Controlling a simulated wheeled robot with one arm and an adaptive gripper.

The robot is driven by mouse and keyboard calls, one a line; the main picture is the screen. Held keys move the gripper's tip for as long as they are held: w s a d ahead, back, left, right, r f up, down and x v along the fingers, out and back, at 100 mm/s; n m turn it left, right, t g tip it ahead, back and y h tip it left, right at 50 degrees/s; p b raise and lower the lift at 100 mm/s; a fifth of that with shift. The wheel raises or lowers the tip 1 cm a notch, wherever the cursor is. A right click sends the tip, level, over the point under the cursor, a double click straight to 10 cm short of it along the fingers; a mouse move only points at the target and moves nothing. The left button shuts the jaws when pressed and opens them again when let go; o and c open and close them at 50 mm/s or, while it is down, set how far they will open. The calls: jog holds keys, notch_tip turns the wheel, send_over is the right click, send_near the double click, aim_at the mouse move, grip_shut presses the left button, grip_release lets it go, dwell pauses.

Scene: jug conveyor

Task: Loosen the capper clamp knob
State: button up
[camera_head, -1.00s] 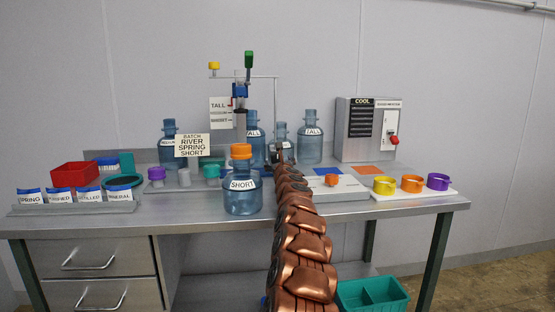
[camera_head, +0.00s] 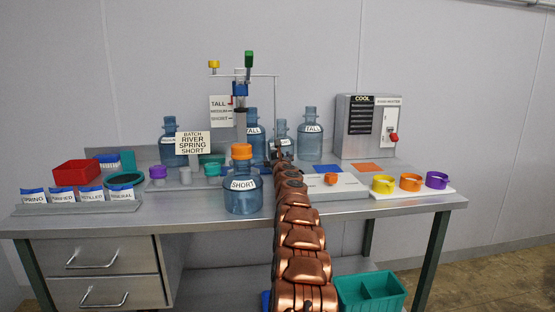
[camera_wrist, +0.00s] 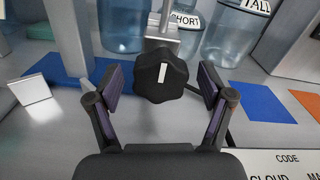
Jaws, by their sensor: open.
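The capper clamp knob (camera_wrist: 162,76) is black and lobed with a white bar mark that stands nearly upright. In the wrist view it sits between the two fingers of my gripper (camera_wrist: 160,90), which is open with a gap on each side of the knob. The knob is on the metal capper post. In the head view the capper (camera_head: 240,110) stands at the back middle of the bench, with a green-topped handle and a TALL to SHORT scale plate (camera_head: 221,111). My arm hides the knob and my gripper there.
A SHORT jug (camera_head: 242,190) with an orange cap stands at the front, left of my arm. Several blue jugs stand behind. A COOL machine (camera_head: 367,128) and a white tray (camera_head: 413,190) of coloured rings are at right. Red bin (camera_head: 76,173) at left.

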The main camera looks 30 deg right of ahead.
jog(key=c, duration=1.2)
jog(key=shift+o, duration=0.2)
jog(key=shift+n, duration=0.5)
jog(key=n, duration=0.4)
jog(key=shift+f+n, duration=0.1)
jog(key=shift+n, duration=0.3)
jog(key=n+b, duration=0.1)
jog(key=n, duration=0.5)
jog(key=shift+d+b, duration=0.1)
jog(key=shift+b, duration=0.2)
jog(key=n+b, duration=0.1)
jog(key=n, duration=0.5)
jog(key=shift+n+b, duration=0.3)
jog(key=shift+n, duration=0.1)
jog(key=n, duration=0.1)
jog(key=n+b, duration=0.1)
jog(key=n, duration=0.3)
jog(key=shift+r+b, duration=0.25)
jog(key=shift+b, duration=0.1)
jog(key=shift+n, duration=0.3)
